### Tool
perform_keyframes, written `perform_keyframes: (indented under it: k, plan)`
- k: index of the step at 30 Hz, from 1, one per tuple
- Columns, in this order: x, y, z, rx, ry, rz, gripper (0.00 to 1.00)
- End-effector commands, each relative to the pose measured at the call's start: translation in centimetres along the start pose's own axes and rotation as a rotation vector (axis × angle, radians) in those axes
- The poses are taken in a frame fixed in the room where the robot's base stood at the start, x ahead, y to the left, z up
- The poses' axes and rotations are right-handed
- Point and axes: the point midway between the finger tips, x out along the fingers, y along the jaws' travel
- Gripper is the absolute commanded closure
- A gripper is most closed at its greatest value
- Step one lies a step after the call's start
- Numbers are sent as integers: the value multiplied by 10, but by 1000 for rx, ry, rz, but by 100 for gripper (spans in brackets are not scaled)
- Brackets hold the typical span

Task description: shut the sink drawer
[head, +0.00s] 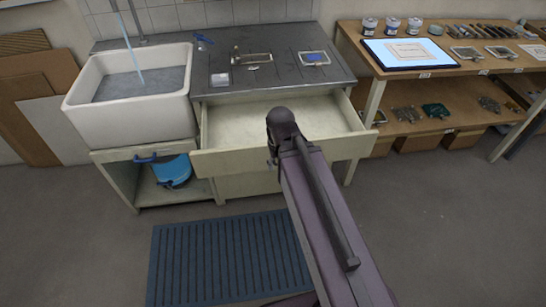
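The sink drawer (235,160) is pulled out below the dark worktop, right of the white sink. Its pale inside (235,124) looks empty where I can see it. My arm reaches up from the bottom of the head view, and its far end overlaps the middle of the drawer. My gripper's fingers are not visible; they are hidden behind or beyond the arm's end. I cannot tell whether it touches the drawer front.
The white sink (90,120) has water running into it. Tools and small trays lie on the worktop (285,72). A blue bucket (172,172) stands in the open cupboard below the sink. A blue slatted mat (200,262) lies on the floor. A wooden shelf unit (430,95) stands at right.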

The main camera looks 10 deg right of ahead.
Motion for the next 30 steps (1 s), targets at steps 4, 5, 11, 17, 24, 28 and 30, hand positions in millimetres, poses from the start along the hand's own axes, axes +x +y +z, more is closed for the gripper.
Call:
perform_keyframes:
  k: [4,5,11,17,24,28,30]
  plan:
    - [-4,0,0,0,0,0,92]
    - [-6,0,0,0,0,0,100]
    - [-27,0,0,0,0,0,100]
    - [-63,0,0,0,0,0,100]
    - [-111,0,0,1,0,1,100]
    - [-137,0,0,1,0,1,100]
    - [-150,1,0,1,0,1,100]
